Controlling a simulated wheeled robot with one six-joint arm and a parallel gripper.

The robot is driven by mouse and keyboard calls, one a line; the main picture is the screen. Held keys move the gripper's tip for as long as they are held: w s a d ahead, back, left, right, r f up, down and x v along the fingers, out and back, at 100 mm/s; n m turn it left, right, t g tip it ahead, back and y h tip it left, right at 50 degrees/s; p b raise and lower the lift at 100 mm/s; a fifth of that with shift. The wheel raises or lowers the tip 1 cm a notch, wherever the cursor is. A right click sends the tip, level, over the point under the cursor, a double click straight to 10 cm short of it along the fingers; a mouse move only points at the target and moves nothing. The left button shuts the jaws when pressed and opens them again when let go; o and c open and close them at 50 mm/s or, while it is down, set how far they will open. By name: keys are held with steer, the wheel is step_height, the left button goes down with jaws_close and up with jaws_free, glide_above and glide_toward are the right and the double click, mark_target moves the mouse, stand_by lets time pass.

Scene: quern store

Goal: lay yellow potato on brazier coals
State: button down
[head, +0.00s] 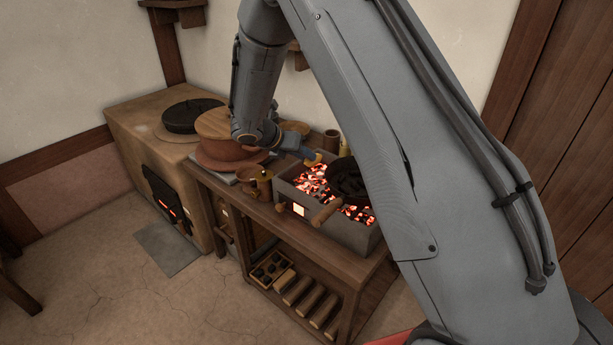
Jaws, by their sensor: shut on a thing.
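The brazier (348,232) is a grey box of glowing red coals (311,181) standing on a wooden bench. My gripper (311,157) reaches in from the left, over the far left part of the brazier. It is shut on a small yellow thing, which I take to be the yellow potato (315,161). The potato shows just above the coals at the back edge; I cannot tell whether it touches them. My arm hides the brazier's right end.
A dark pan (346,180) sits over the coals, right of my gripper. A copper-coloured pot (257,182) stands left of the brazier, and a large round quern (213,153) behind it. Cylindrical jars (331,140) stand at the back. A clay stove (150,126) is far left.

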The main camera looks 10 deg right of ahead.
step_height(320, 180, down, 7)
steer(key=shift+r+p, duration=0.2)
steer(key=shift+p, duration=0.1)
steer(key=c, duration=1.5)
jaws_free()
